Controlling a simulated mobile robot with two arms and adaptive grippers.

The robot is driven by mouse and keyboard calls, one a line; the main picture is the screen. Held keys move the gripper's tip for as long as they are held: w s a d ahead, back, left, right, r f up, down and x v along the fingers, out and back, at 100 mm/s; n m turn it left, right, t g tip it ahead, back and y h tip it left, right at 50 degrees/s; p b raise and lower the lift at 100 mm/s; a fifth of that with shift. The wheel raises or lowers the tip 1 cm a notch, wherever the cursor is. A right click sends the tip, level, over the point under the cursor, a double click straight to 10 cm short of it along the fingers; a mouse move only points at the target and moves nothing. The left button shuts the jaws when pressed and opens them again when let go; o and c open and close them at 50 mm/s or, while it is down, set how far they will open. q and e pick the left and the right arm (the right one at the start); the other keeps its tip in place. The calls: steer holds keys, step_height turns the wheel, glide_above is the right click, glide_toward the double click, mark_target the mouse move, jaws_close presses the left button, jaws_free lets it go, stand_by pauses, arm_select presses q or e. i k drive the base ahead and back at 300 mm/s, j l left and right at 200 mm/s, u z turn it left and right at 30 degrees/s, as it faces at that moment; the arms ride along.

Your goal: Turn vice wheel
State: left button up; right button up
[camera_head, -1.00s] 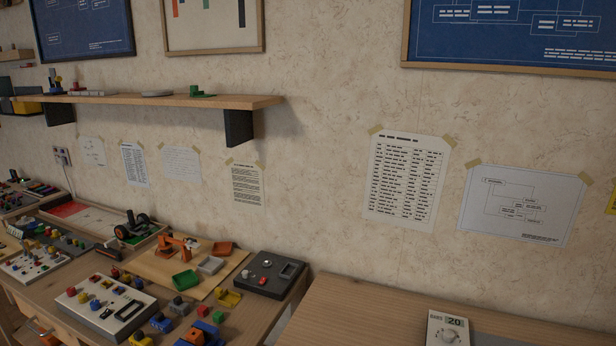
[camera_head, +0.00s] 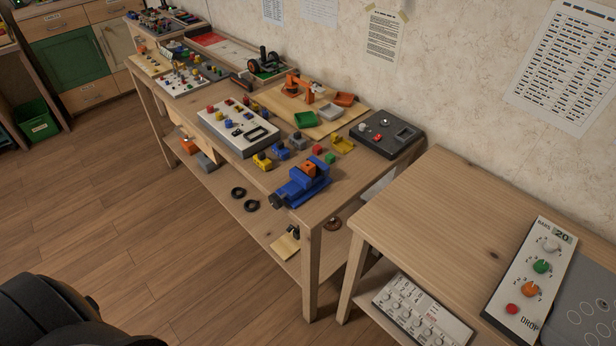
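A blue vice (camera_head: 303,184) stands at the near right corner of the left workbench. It has an orange part on top. A dark round part that looks like its wheel (camera_head: 277,201) sticks out at the bench's front edge. No gripper shows in the head view, so neither can be placed relative to the vice. A black rounded shape at the bottom left is probably part of my own body.
The workbench (camera_head: 330,210) carries a white control box (camera_head: 238,126), a dark box (camera_head: 387,134) and several small coloured blocks. A second table (camera_head: 430,215) stands at the right with a knob panel (camera_head: 533,280). The wooden floor (camera_head: 130,220) in front is clear.

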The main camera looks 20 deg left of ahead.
mark_target(276, 202)
steer(key=j+z, duration=0.15)
steer(key=z, duration=0.25)
steer(key=j+z, duration=0.15)
steer(key=z, duration=0.3)
steer(key=j+z, duration=0.15)
steer(key=z, duration=0.25)
steer(key=j+z, duration=0.2)
steer(key=z, duration=0.25)
steer(key=j+z, duration=0.15)
steer(key=z, duration=0.25)
